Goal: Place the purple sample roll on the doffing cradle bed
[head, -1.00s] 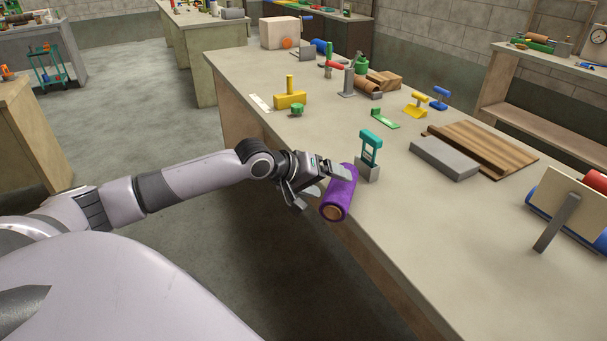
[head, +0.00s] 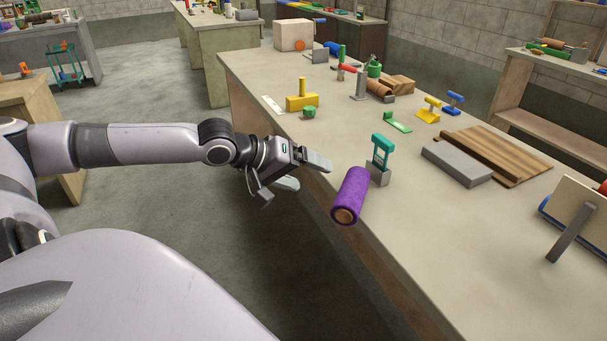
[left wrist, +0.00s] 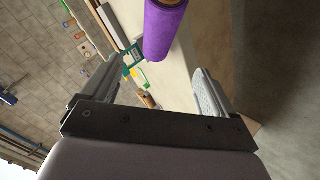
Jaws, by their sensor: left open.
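The purple sample roll (head: 353,189) lies at the near edge of the long workbench, its brown core end facing the front and seeming to overhang the edge. In the left wrist view the purple roll (left wrist: 163,28) shows ahead of the fingers, partly cut off at the top. My left gripper (head: 312,174) is open and empty, left of the roll with a gap between them. A grey slab (head: 455,163) and a ridged brown wooden board (head: 510,155) lie further right; I cannot tell whether either is the doffing cradle bed. My right gripper is not in view.
A teal-handled tool on a grey block (head: 381,160) stands just behind the roll. A yellow tool (head: 302,98) and green piece (head: 309,112) are further back on the left. A propped panel (head: 575,215) stands at the right. The workbench front (head: 450,270) is clear.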

